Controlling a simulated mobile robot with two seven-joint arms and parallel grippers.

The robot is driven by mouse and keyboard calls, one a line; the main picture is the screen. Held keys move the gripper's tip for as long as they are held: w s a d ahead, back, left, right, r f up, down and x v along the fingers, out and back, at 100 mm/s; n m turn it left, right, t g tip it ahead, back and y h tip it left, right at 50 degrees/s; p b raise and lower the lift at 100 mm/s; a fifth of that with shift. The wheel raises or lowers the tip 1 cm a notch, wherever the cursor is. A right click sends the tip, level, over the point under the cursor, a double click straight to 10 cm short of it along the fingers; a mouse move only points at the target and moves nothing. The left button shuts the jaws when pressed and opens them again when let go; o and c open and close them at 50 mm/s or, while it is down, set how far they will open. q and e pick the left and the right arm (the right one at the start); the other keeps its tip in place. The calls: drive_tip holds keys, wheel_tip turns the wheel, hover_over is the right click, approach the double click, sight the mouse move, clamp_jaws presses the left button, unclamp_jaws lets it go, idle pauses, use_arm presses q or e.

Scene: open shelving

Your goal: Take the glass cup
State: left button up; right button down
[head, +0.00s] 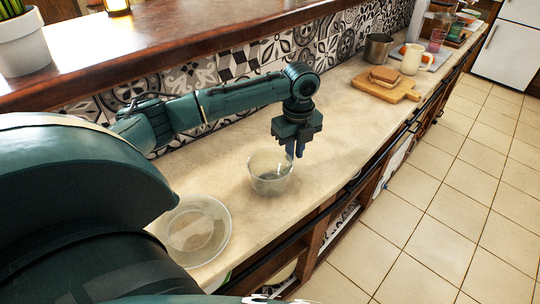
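The clear glass cup (268,178) stands upright on the beige counter, near the middle of the head view. My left gripper (295,152) points down at the cup's right rim, its dark fingers close together. The fingertips overlap the rim in the picture. I cannot tell whether they straddle the glass, touch it, or are shut on it. My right gripper is not in view.
A clear glass plate (195,232) lies on the counter at the near left. Farther right are a cutting board (386,90) with bread, a white mug (413,58) and a metal pot (378,48). A tiled wall runs behind; the counter's front edge is right of the cup.

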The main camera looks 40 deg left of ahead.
sight(275, 172)
use_arm(q)
drive_tip(key=shift+f, duration=1.95)
clamp_jaws()
drive_tip(key=shift+r, duration=0.15)
